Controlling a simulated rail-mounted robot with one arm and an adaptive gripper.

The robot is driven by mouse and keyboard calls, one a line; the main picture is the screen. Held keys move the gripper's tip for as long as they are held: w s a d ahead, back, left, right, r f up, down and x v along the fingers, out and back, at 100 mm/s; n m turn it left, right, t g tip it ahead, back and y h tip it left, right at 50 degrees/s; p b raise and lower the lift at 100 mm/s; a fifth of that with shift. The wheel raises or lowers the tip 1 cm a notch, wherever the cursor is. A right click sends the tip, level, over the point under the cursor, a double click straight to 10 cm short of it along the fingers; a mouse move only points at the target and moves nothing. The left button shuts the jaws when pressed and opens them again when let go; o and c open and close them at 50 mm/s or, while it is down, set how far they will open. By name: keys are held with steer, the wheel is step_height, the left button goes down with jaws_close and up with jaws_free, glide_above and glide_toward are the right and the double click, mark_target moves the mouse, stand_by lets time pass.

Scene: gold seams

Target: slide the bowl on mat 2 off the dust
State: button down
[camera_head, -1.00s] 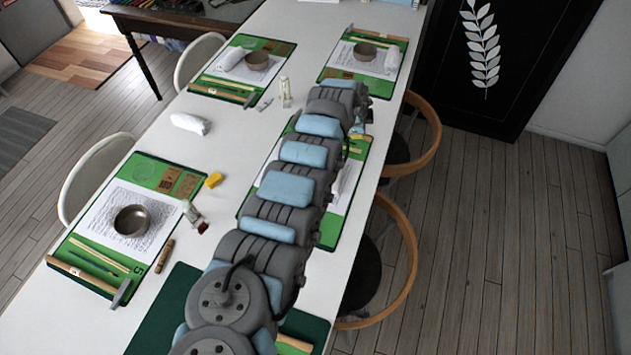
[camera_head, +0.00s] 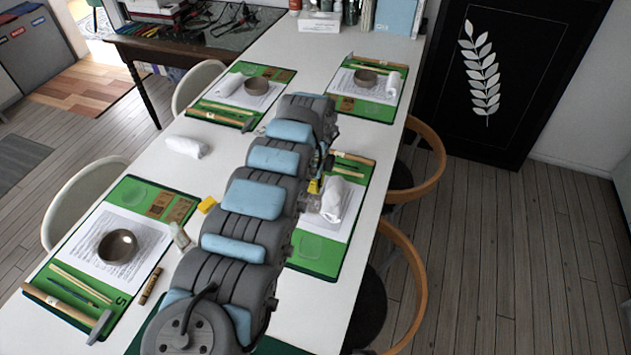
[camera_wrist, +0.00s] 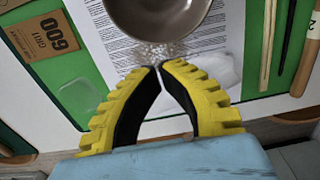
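The bowl (camera_wrist: 165,14), grey-brown and cut off by the top edge of the wrist view, stands over a printed sheet on a green mat (camera_wrist: 258,50). A stick beside it bears a "2". Pale speckled dust (camera_wrist: 153,52) lies at the bowl's near rim, just ahead of my fingertips. My gripper (camera_wrist: 157,66) has its yellow fingers brought together at the tips, with nothing between them; it looks close to the bowl, but contact cannot be told. In the head view my gripper (camera_head: 314,186) is partly visible above this mat, and my arm hides the bowl.
A white cloth (camera_head: 332,200) lies on the mat right of my gripper. The wrist view shows a 600-grit card (camera_wrist: 45,45), sticks (camera_wrist: 268,45) and a pale patch (camera_wrist: 215,75). Other mats hold bowls (camera_head: 117,247). A yellow block (camera_head: 208,204) sits on the white table (camera_head: 215,170).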

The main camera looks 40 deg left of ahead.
mark_target(315, 203)
step_height(315, 203, down, 6)
steer(key=shift+r+b, duration=0.1)
steer(key=shift+b, duration=0.7)
steer(key=shift+a, duration=0.15)
steer(key=a+b, duration=0.1)
steer(key=s+a+b, duration=0.1)
steer(key=a, duration=0.1)
steer(key=a+b, duration=0.1)
steer(key=shift+s+a+f, duration=0.25)
steer(key=shift+a, duration=0.05)
steer(key=shift+s+a+r+b, duration=0.2)
steer(key=shift+s+a+b, duration=0.05)
steer(key=shift+a+b, duration=0.25)
steer(key=shift+r, duration=0.1)
step_height(315, 203, up, 10)
steer(key=p, duration=0.9)
steer(key=shift+p, duration=0.4)
